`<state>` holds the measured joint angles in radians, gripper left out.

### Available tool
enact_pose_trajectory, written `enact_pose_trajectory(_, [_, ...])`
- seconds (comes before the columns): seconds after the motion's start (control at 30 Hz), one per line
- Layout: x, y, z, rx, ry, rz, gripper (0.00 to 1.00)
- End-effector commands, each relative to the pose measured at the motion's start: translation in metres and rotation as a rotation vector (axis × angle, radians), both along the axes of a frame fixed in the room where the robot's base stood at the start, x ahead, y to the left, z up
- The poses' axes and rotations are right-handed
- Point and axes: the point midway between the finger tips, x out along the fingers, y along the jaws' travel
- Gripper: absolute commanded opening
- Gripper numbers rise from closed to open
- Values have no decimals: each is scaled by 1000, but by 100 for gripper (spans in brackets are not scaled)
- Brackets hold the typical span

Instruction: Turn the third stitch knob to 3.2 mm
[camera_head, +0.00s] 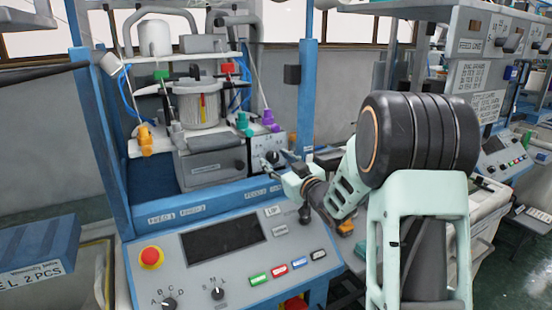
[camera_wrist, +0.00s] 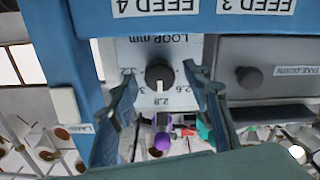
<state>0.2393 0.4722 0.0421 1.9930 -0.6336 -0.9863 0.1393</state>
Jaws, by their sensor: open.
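The stitch knob (camera_wrist: 158,77) is a dark round dial on a pale plate (camera_wrist: 125,52) marked "LOOP mm", seen upside down in the wrist view. Figures including 2.6 and 2.8 surround it. A white mark on the knob appears to point toward 2.8. My gripper (camera_wrist: 159,72) is open, with one finger on each side of the knob. I see gaps between fingers and knob; how far the tips are from the plate is unclear. In the head view, my gripper (camera_head: 276,162) is at the machine's right front, partly hiding the plate.
A grey drawer-like unit (camera_wrist: 268,90) with a round knob and "TAKE-DOWN" label sits beside the plate. Blue frame posts (camera_head: 306,95) stand close to my arm. A control panel (camera_head: 225,260) with buttons lies below. Orange, green and purple clips (camera_head: 268,117) are above.

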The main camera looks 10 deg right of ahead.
Motion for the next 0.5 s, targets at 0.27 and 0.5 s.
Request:
enact_pose_trajectory(0.27, [8, 3, 0, 0, 0, 0, 44])
enact_pose_trajectory(0.5, [7, 2, 0, 0, 0, 0, 32])
